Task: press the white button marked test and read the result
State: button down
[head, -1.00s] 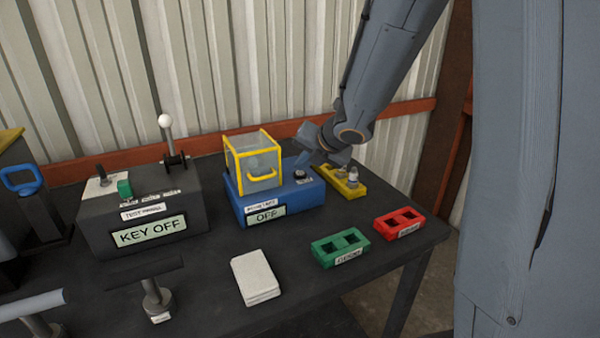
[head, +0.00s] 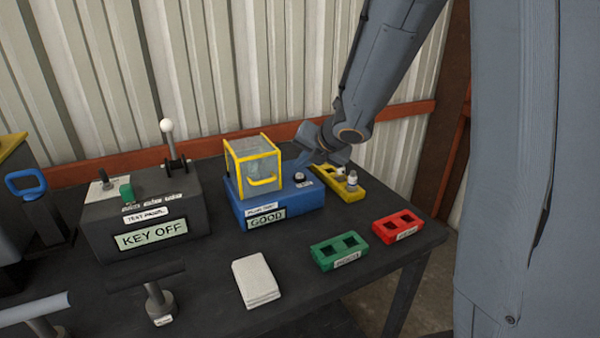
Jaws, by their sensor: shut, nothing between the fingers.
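The blue tester (head: 285,206) stands at the middle of the table, with a clear, yellow-framed guard box (head: 253,160) on top. Its display (head: 267,222) reads GOOD. The round test button (head: 300,177) is on the tester's top right, with a white label beside it. My gripper (head: 318,165) is shut and empty. It is just above and right of the button, tilted down toward it. The fingertips are small and partly hidden, so I cannot tell whether they touch the button.
A grey panel box (head: 150,215) reading KEY OFF stands left, with a white-knobbed lever (head: 168,135). A yellow tray (head: 340,183) with small items is right of the tester. Green (head: 338,250) and red (head: 397,227) trays and a white pad (head: 255,280) lie in front.

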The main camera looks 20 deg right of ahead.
dwell(0.3)
notch_tip(320, 180, up, 5)
jog(key=p, duration=0.5)
dwell(0.6)
jog(key=s+f+m+g+h, duration=0.1)
jog(key=s+f+m+g, duration=0.2)
jog(key=s+m, duration=1)
jog(key=s+f+m+g+h, duration=0.1)
jog(key=s+f+m+g, duration=0.3)
jog(key=s+m, duration=0.9)
jog(key=m, duration=0.4)
jog(key=shift+s+a+f+h, duration=0.2)
jog(key=shift+s+h, duration=0.1)
jog(key=shift+s, duration=0.1)
